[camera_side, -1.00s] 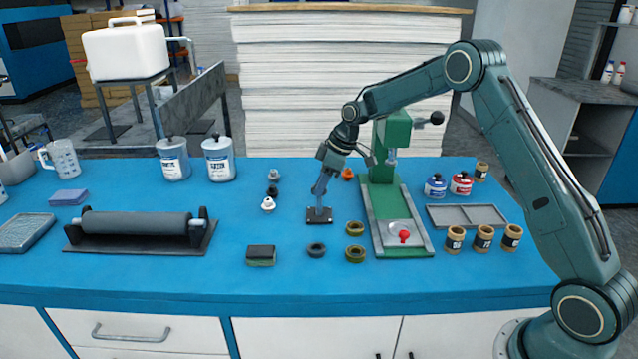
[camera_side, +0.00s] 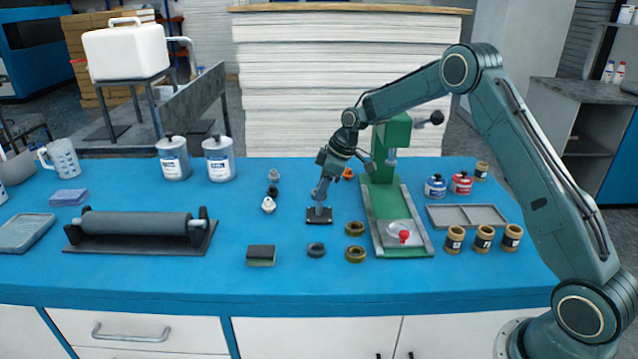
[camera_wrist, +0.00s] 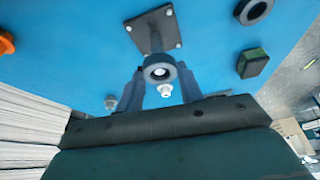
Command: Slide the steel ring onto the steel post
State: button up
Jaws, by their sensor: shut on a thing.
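A steel post stands upright on a dark square base plate (camera_side: 319,221), which also shows in the wrist view (camera_wrist: 150,33). My gripper (camera_side: 319,192) is at the post's upper part, its tilted wrist above. In the wrist view my gripper (camera_wrist: 160,76) has one finger on each side of the grey steel ring (camera_wrist: 173,72) and is shut on it. The bright top of the steel post (camera_wrist: 159,71) shows inside the ring's hole. How far down the post the ring sits cannot be told. The ring is hidden by the fingers in the side view.
A green press (camera_side: 381,200) stands close on the right. Small fittings (camera_side: 268,205) are at the left, then a roller (camera_side: 137,224). Clear blue table lies between.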

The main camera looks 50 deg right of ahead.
jog(key=shift+f, duration=1.15)
dwell(0.6)
jog(key=o, duration=1.6)
jog(key=shift+r, duration=0.2)
jog(key=shift+r, duration=4.35)
